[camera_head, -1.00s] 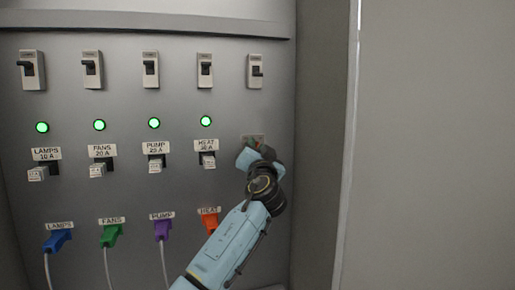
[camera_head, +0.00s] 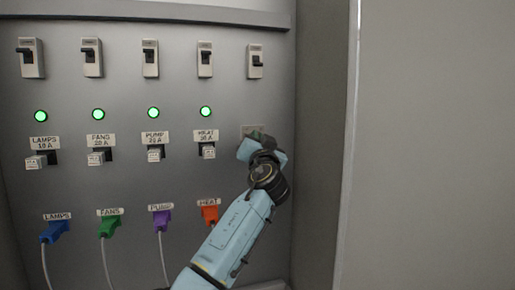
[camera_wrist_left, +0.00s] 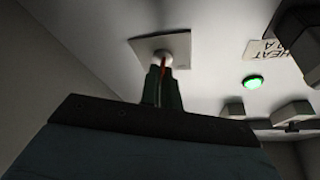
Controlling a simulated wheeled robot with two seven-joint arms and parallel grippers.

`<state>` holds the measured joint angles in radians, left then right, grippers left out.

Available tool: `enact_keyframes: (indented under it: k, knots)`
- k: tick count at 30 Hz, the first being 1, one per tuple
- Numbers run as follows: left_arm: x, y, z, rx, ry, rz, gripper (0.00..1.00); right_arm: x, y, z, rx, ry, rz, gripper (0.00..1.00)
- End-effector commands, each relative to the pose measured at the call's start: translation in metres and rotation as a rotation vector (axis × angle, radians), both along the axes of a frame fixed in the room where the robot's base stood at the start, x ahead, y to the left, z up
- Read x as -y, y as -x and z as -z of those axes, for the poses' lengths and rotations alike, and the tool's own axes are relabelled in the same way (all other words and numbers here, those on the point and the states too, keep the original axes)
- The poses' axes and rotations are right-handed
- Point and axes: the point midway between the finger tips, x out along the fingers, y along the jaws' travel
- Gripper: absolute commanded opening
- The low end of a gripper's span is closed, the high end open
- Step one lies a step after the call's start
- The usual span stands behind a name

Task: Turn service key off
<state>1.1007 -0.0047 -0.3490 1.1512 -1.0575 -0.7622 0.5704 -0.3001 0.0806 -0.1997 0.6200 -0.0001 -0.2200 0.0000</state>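The service key (camera_wrist_left: 163,82) shows in the left wrist view as a thin red strip between my left gripper's dark green fingers (camera_wrist_left: 162,88). It sits at a round pale lock (camera_wrist_left: 165,59) on a square plate (camera_wrist_left: 145,46). The fingers are close together with the key between them. In the head view my left gripper (camera_head: 252,144) is at the lock plate (camera_head: 247,130), right of the HEAT label, and its wrist hides most of the key. My right gripper is in neither view.
Breaker switches (camera_head: 150,58) line the top of the grey panel. Green lights (camera_head: 153,112) are lit below them. Fuse blocks (camera_head: 153,156) and coloured plugs with cables (camera_head: 161,220) sit lower, left of my arm. A side wall (camera_head: 318,150) stands close on the right.

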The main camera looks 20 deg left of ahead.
Motion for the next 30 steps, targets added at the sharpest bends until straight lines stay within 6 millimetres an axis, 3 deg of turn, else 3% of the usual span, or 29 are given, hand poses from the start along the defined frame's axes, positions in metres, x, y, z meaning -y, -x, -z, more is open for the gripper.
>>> enact_keyframes:
  k: [1, 6, 16, 24, 30]
  knots:
    - [0.001, 0.0, 0.006, 0.015, 0.021, 0.001, 0.0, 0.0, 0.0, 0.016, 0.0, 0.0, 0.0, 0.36]
    - [0.002, 0.0, 0.006, 0.069, 0.098, 0.002, 0.0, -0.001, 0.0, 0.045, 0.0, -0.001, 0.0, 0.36]
    - [0.002, 0.0, 0.004, 0.191, 0.282, 0.0, 0.0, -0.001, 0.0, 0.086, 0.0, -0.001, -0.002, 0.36]
    - [0.002, -0.001, 0.0, 0.327, 0.485, -0.002, 0.0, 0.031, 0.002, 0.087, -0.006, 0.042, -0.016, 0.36]
    - [0.001, -0.001, -0.002, 0.418, 0.619, -0.003, 0.0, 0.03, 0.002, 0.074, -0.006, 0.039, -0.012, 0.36]
